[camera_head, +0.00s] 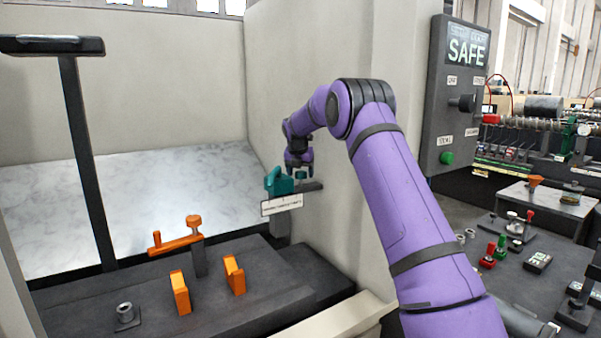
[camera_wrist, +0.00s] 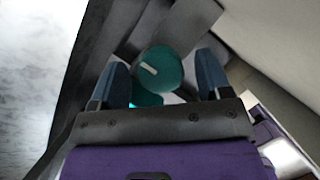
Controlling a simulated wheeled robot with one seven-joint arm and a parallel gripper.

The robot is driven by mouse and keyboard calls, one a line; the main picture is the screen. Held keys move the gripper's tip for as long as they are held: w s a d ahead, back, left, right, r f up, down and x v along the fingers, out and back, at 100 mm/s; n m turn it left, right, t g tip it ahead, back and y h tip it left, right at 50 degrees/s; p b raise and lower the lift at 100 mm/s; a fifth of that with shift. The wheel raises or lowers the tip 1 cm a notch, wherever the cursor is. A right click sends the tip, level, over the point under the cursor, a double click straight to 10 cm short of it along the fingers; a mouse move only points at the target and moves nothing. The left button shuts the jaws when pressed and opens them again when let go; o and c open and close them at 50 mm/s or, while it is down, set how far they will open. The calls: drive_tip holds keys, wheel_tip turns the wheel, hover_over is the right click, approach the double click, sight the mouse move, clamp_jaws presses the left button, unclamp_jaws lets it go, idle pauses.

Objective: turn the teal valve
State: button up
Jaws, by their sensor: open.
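The teal valve (camera_head: 278,181) sits on a dark bracket by the pale wall, above a white label plate. In the wrist view a round teal knob with a small pale mark (camera_wrist: 160,70) shows between and a little beyond the fingertips. My gripper (camera_head: 299,172) is at the valve, just above and to its right in the head view. In the wrist view its two blue-grey fingers (camera_wrist: 163,82) are apart, one on each side of the teal part. I cannot tell whether either finger touches it. The lower teal part is partly hidden by the gripper body.
An orange lever (camera_head: 175,242) and two orange upright blocks (camera_head: 181,292) stand on the dark bench at the front left. A dark post (camera_head: 85,160) rises at left. A control panel marked SAFE (camera_head: 455,95) is right of my arm. A marble-like surface (camera_head: 130,205) lies behind.

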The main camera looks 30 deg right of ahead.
drive_tip(key=c, duration=0.9)
drive_tip(key=shift+m, duration=0.4)
drive_tip(key=m+g+h, duration=0.1)
drive_tip(key=m, duration=0.2)
drive_tip(key=shift+a+m+g, duration=0.1)
drive_tip(key=shift+m+g, duration=0.2)
drive_tip(key=shift+m, duration=0.1)
drive_tip(key=m, duration=0.2)
drive_tip(key=m+g, duration=0.1)
drive_tip(key=m, duration=0.1)
drive_tip(key=shift+w+g, duration=0.1)
drive_tip(key=shift+g, duration=0.2)
drive_tip(key=m+g, duration=0.1)
drive_tip(key=m, duration=0.4)
drive_tip(key=shift+w+g, duration=0.1)
drive_tip(key=shift+g, duration=0.3)
drive_tip(key=m+g, duration=0.1)
drive_tip(key=m, duration=0.3)
drive_tip(key=shift+y, duration=0.4)
drive_tip(key=shift+m, duration=0.3)
